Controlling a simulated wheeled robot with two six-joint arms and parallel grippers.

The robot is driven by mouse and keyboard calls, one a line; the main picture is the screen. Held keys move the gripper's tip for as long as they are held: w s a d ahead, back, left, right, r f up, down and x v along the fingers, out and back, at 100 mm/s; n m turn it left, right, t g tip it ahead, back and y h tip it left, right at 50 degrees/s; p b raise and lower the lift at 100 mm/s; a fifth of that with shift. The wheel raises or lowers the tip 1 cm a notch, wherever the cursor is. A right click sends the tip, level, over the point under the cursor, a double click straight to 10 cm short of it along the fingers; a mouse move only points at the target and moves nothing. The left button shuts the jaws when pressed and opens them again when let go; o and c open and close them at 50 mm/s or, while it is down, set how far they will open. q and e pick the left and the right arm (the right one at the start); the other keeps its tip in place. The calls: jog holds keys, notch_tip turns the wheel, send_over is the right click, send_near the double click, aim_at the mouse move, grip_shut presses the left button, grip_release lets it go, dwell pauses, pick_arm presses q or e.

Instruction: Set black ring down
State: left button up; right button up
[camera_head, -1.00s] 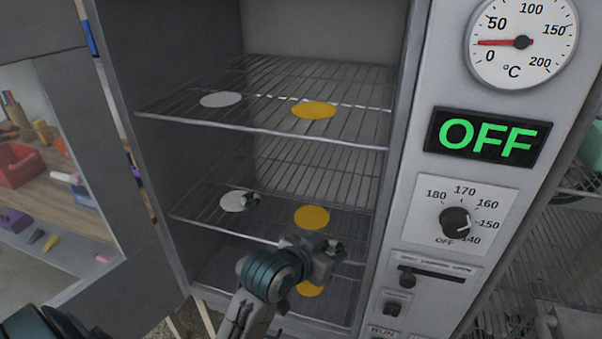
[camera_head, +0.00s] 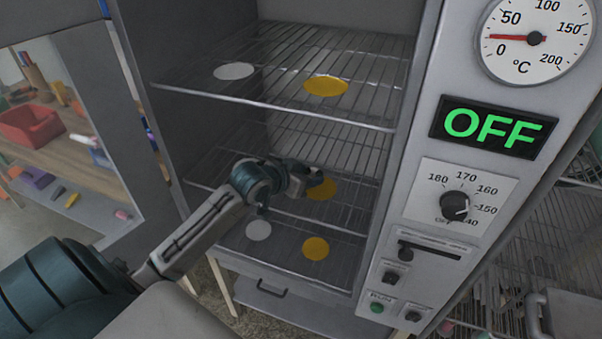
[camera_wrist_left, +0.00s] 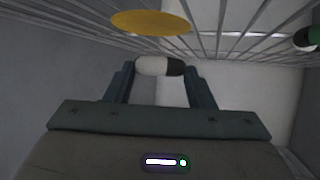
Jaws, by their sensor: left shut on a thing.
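My left gripper (camera_head: 316,177) reaches into the open oven at the middle shelf, over or just in front of that shelf's yellow disc (camera_head: 324,191). In the left wrist view the gripper (camera_wrist_left: 160,74) is shut on a short rounded piece (camera_wrist_left: 155,66), white on one half and black on the other. I cannot tell from here whether it is a ring. A yellow disc (camera_wrist_left: 150,22) and shelf wires show just beyond the piece; I cannot tell whether they touch it. My right gripper is not in view.
The top shelf (camera_head: 300,104) has a white disc (camera_head: 234,71) and a yellow disc (camera_head: 326,85). The bottom shelf has a white disc (camera_head: 258,230) and a yellow disc (camera_head: 316,248). The control panel (camera_head: 465,190) reads OFF. The left oven wall stands close beside my forearm.

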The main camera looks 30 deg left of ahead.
pick_arm(q)
jog(key=shift+w+a, duration=0.35)
jog(key=shift+a, duration=0.5)
jog(key=shift+w+a, duration=0.15)
jog(key=shift+a, duration=0.2)
jog(key=shift+w+a+f+p, duration=0.1)
jog(key=shift+f+p, duration=0.1)
jog(key=shift+p, duration=0.2)
notch_tip(320, 180, down, 3)
jog(key=shift+f+p, duration=0.1)
jog(key=shift+p, duration=0.65)
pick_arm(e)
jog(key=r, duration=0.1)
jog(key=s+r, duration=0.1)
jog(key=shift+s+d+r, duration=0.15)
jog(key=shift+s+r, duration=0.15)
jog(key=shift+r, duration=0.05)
pick_arm(q)
jog(key=shift+f, duration=0.15)
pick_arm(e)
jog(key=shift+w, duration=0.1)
pick_arm(q)
jog(key=o, duration=1)
jog(key=shift+c, duration=0.2)
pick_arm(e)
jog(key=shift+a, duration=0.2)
